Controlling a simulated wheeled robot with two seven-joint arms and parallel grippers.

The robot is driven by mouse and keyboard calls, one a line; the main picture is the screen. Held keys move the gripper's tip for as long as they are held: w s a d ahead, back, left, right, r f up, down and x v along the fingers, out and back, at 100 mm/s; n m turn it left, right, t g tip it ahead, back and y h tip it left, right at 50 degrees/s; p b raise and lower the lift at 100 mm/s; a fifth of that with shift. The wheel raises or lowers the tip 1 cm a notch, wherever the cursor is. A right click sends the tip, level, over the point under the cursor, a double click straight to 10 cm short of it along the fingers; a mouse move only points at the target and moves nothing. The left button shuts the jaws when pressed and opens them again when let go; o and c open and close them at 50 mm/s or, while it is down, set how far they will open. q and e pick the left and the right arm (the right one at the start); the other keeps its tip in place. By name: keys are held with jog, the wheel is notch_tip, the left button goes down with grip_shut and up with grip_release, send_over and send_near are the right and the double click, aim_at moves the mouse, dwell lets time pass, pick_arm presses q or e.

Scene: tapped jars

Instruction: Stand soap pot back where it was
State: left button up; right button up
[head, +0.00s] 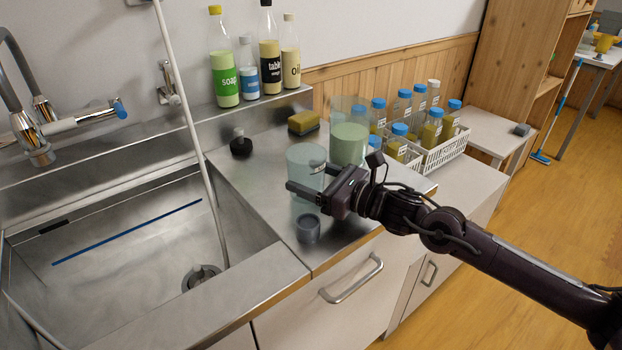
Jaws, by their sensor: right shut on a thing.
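Two see-through pots stand out near the counter's front right. One is a pale bluish pot (306,160); the other is a taller pot with pale green contents (348,145), just behind and to its right. No label shows on either, so I cannot tell from marks which is the soap pot. My right gripper (312,188) comes in from the right and is shut on the bluish pot, which looks upright. One finger crosses its front low down. Whether its base touches the counter is unclear. My left gripper is not in view.
A sponge (303,123) and a black-topped item (241,144) lie behind. White baskets (446,151) of blue-capped jars stand right. Labelled bottles (223,70) line the ledge. The sink (110,262) is left.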

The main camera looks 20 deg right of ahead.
aim_at(322, 187)
jog(key=shift+f+b, duration=0.65)
jog(key=shift+b, duration=0.15)
dwell(0.9)
jog(key=o, duration=1.1)
jog(key=shift+s+d, duration=0.1)
jog(key=shift+s, duration=0.05)
jog(key=shift+v, duration=2.5)
jog(key=shift+p+v, duration=0.5)
jog(key=shift+v, duration=0.85)
